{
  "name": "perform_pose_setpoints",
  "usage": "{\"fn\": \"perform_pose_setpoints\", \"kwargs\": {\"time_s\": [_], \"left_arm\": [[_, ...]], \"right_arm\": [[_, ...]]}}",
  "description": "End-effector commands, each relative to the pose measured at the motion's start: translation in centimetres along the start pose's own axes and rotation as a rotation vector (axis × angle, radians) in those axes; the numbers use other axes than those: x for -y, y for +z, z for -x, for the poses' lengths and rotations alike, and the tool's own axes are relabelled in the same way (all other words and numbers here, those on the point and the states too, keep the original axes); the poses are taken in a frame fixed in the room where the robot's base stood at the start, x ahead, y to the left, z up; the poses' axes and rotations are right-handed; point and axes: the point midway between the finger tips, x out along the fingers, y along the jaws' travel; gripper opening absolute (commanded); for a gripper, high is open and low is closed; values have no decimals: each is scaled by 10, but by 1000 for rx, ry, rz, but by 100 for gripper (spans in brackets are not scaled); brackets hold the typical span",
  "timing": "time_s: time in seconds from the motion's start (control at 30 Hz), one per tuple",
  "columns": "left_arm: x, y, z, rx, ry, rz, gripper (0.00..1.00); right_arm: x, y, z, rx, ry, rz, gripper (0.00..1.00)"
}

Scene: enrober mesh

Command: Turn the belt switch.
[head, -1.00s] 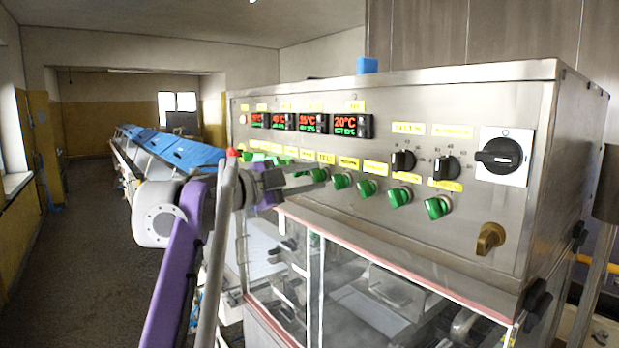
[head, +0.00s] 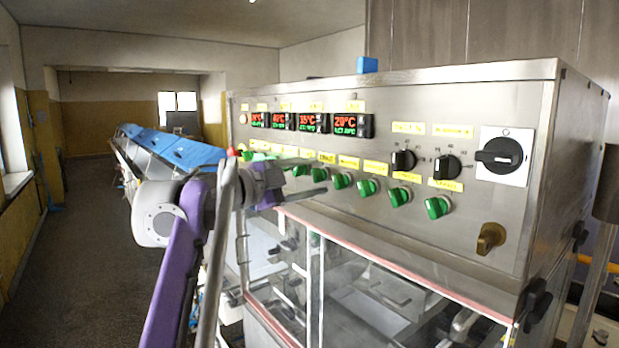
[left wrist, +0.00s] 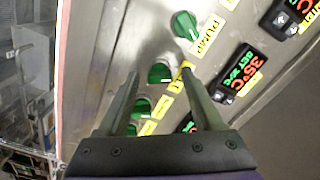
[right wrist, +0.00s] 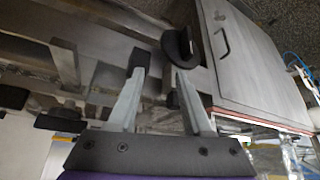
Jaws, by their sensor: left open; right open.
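A row of green rotary switches (head: 366,187) with yellow labels runs across the steel control panel (head: 480,110). The labels are too small to tell which one is the belt switch. My left gripper (head: 308,182) is open in front of the left part of this row. In the left wrist view its fingers lie to either side of a green switch (left wrist: 160,73), which sits between the fingertips; contact cannot be told. Another green switch (left wrist: 185,25), labelled PUMP, is above it. My right gripper (right wrist: 159,72) shows only in its wrist view, open and empty, near a dark handle (right wrist: 180,46).
Red-lit temperature displays (head: 352,125) sit above the switches. Black knobs (head: 446,167) and a large black main switch (head: 498,155) are at the panel's right. A clear guard (head: 370,285) projects below. A long blue-covered conveyor (head: 185,150) runs back on the left.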

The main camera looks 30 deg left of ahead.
Motion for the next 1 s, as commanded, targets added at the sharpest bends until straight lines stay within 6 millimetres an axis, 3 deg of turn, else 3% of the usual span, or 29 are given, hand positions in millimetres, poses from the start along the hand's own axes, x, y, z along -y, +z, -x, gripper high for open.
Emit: {"fn": "perform_pose_setpoints", "kwargs": {"time_s": [0.17,0.63,1.0], "left_arm": [[0,1,11,3,-1,0,68],[0,2,96,4,-2,0,68],[0,0,108,-1,0,0,68]], "right_arm": [[0,3,-2,3,0,0,50],[0,18,-12,19,0,0,50],[0,19,-12,20,0,0,50]]}}
